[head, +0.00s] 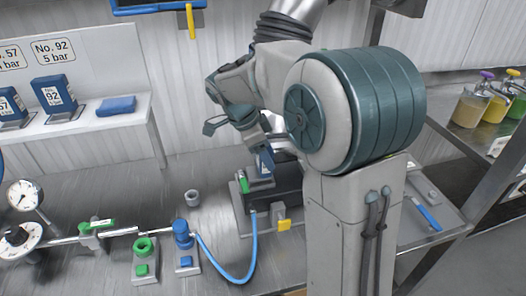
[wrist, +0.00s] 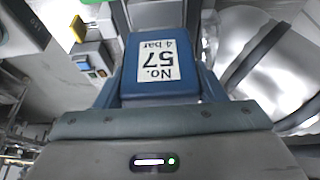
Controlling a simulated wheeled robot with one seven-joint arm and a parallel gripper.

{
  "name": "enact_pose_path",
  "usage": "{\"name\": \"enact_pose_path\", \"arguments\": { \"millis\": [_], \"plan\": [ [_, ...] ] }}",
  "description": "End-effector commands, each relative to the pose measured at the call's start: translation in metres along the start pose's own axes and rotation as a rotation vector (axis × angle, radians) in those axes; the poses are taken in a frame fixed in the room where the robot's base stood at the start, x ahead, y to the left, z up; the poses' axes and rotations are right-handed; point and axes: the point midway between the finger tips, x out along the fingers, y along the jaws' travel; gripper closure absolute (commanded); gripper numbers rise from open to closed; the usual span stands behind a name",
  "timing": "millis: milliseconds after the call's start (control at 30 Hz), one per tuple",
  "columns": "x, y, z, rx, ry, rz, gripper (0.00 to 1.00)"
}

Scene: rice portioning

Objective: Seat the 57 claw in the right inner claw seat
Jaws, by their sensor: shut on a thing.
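A blue claw labelled "No. 57, 4 bar" (wrist: 158,90) is between the fingers of my gripper (wrist: 160,82) in the wrist view. My gripper (head: 257,142) is shut on it. In the head view the blue claw (head: 265,161) shows in part below the fingers, just above or at a dark machine block (head: 287,190) with a green lever (head: 244,184) and a yellow knob (head: 284,225). My arm covers the machine's right side. I cannot pick out the right inner claw seat or tell whether the claw touches it.
A gauge (head: 24,195), a pipe with a green valve, and a blue hose (head: 238,281) occupy the bench front.

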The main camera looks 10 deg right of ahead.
Motion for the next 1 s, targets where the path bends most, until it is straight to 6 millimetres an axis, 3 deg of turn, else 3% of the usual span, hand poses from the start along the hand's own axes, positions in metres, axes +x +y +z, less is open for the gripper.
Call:
{"name": "enact_pose_path", "arguments": {
  "millis": [1000],
  "plan": [
    [0.0072,-0.0001,0.002,0.002,0.0,-0.001,0.77]
  ]
}}
